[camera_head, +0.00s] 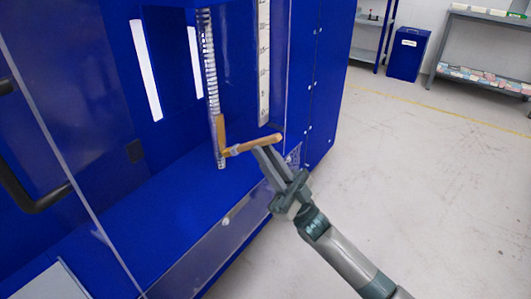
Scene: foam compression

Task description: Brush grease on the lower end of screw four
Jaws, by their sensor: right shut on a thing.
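A vertical threaded screw (209,70) hangs inside the blue machine, its lower end (222,164) free above the blue floor. An amber-brown layer, seemingly grease (220,130), covers one side of its lower part. My right gripper (264,149) reaches in from the lower right and is shut on a brush (264,141) with an orange-brown handle. The brush lies almost level, its head pointing left. Its tip meets the screw in the picture near the bottom of the brown layer; I cannot tell whether it touches. No number shows on the screw. My left gripper is not in view.
A ruler scale (264,65) stands right of the screw. The blue machine frame (325,80) and a clear panel edge border the opening. A dark handle (40,203) is at left. Behind are a blue bin (407,55), a shelf (480,75) and open grey floor (430,170).

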